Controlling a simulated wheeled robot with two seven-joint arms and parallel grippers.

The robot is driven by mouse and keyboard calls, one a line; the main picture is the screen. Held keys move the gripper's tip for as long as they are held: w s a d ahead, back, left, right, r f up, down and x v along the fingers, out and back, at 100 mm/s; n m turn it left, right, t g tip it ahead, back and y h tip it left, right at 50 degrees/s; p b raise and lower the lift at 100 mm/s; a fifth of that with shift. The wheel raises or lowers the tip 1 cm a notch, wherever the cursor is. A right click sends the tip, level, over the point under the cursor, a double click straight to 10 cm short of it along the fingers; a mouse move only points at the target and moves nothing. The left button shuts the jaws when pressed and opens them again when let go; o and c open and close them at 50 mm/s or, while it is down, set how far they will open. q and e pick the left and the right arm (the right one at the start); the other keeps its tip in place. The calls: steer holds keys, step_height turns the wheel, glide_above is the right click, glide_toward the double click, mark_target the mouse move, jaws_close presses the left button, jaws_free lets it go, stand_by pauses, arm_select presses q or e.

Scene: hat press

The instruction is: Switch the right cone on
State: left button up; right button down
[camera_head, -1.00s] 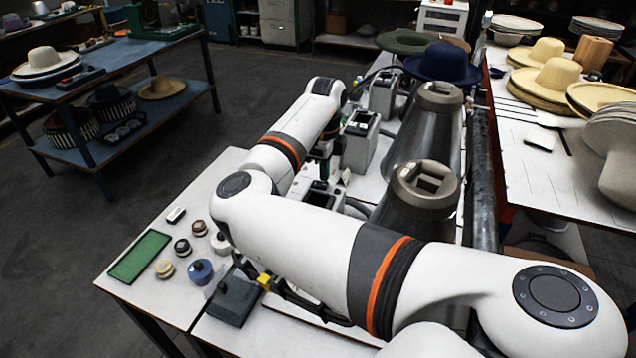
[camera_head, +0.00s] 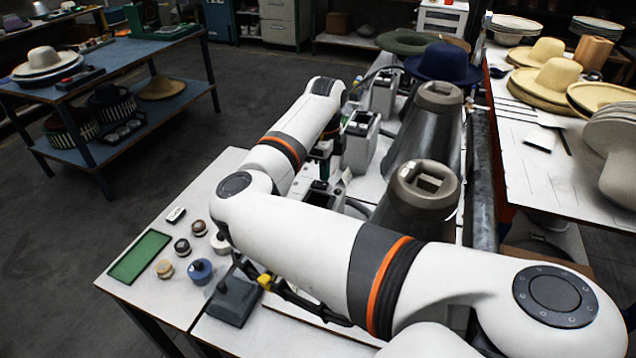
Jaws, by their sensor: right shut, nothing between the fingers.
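Two grey metal cones with blocky slotted tops stand in a row, the nearer cone (camera_head: 415,215) and the farther cone (camera_head: 432,130). I cannot tell which is the right one. Grey control boxes stand left of the row: one box (camera_head: 360,148) by the farther cone, another box (camera_head: 383,92) further back, and a dark-topped box (camera_head: 322,195) nearer, partly behind my arm. My right gripper (camera_head: 324,172) points down just left of the middle box, above the nearer one. It is shut and empty; its fingertips are small and partly hidden.
A dark blue hat (camera_head: 443,63) and a green hat (camera_head: 405,41) sit behind the cones. Small knobs, a green mat (camera_head: 140,256) and a grey block (camera_head: 233,300) lie on the bench front left. A dark pipe (camera_head: 483,180) runs right of the cones. A hat table (camera_head: 520,180) stands right.

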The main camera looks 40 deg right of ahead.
mark_target(324, 184)
steer(key=shift+s+f, duration=0.1)
steer(key=shift+f, duration=0.9)
stand_by(0.8)
steer(key=shift+r+p, duration=0.8)
step_height(324, 184, up, 6)
steer(key=p, duration=0.5)
steer(key=shift+f+p, duration=0.25)
steer(key=shift+p, duration=0.15)
steer(key=shift+f, duration=0.1)
